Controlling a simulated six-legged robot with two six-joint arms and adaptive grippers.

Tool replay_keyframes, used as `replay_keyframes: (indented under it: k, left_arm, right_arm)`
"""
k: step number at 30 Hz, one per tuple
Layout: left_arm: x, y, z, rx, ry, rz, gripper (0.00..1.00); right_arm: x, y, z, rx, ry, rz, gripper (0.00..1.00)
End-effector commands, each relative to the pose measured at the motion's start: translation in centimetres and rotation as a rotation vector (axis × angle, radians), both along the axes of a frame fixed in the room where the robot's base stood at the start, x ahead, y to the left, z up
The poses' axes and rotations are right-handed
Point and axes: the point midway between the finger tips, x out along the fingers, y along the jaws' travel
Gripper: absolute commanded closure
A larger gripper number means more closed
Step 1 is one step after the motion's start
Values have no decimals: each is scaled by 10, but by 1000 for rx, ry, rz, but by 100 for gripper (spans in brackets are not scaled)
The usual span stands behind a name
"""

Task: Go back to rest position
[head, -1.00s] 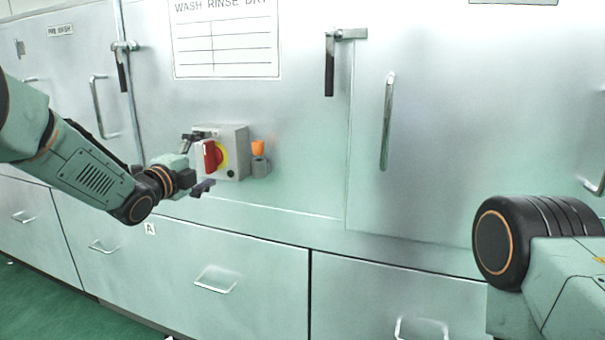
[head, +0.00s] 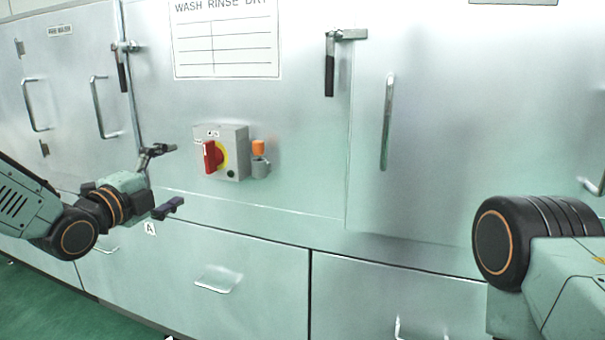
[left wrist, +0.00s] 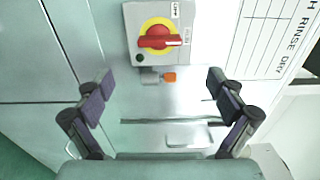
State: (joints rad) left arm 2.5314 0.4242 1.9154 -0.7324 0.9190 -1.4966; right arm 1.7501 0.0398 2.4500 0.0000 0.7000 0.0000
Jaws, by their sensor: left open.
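My left gripper (head: 168,180) is open and empty in the head view, to the left of the grey switch box (head: 237,140) and apart from it. The box carries a red rotary handle (head: 210,156) on a yellow plate. In the left wrist view the open fingers (left wrist: 160,95) spread wide with nothing between them. The red handle (left wrist: 160,40) also shows there, beyond the fingertips and turned crosswise in that picture. My right arm (head: 555,260) enters at the lower right of the head view; its gripper is out of sight.
A small grey fitting with an orange top (head: 258,148) sits just right of the box. Metal cabinet doors have protruding bar handles (head: 387,120) and latches (head: 330,65). Drawers with pulls (head: 216,280) lie below. Green floor (head: 60,305) shows at lower left.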

Motion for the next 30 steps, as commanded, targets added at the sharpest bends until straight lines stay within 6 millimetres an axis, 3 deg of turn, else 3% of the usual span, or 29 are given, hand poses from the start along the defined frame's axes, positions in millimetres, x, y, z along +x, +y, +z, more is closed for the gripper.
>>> replay_keyframes:
  k: [5, 30]
  left_arm:
    - [-11, 3, 0, 2, 0, -3, 6]
    - [91, -34, -1, 3, -1, -2, 6]
  right_arm:
    - [0, 0, 0, 0, 0, 0, 100]
    - [0, 0, 0, 0, 0, 0, 100]
